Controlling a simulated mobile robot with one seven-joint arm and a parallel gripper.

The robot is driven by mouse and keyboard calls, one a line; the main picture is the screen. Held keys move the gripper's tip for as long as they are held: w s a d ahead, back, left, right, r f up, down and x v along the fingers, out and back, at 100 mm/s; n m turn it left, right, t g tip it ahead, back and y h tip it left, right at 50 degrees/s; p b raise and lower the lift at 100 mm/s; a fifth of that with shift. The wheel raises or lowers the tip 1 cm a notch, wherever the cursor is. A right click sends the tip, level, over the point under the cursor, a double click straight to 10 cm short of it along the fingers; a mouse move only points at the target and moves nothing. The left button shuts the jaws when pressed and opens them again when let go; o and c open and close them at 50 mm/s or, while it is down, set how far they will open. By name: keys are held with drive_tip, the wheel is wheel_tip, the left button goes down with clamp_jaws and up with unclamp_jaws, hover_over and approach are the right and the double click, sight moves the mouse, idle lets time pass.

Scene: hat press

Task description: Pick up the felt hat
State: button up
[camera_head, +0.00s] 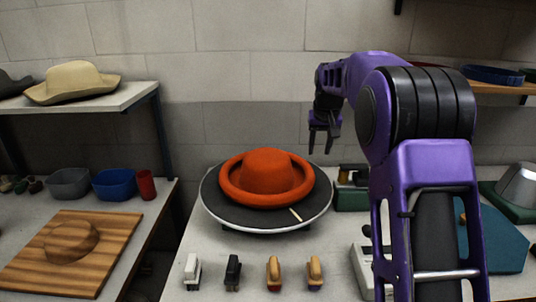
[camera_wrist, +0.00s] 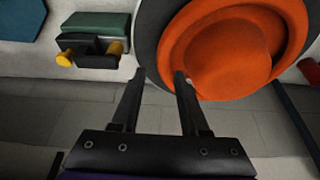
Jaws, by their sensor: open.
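The felt hat (camera_head: 266,176) is bright orange with a round crown and an upturned brim. It rests on a round dark plate with a pale rim (camera_head: 222,212) in the middle of the table. My gripper (camera_head: 323,150) is above and behind the right side of the hat, pointing down, open and empty. In the wrist view the hat (camera_wrist: 225,50) fills the upper right, and my gripper's fingers (camera_wrist: 158,78) are spread, with the right fingertip overlapping the hat's brim in the picture. I cannot tell the height gap between them.
Several small brushes (camera_head: 273,272) line the table's front. A green block with yellow knobs (camera_wrist: 95,42) is right of the plate. A wooden board with a hat form (camera_head: 72,240) is on the left table. A tan hat (camera_head: 72,82) is on the left shelf. A metal cone (camera_head: 518,184) stands far right.

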sight(313, 179)
drive_tip(key=x, duration=1.4)
drive_tip(key=shift+w+f, duration=0.25)
clamp_jaws()
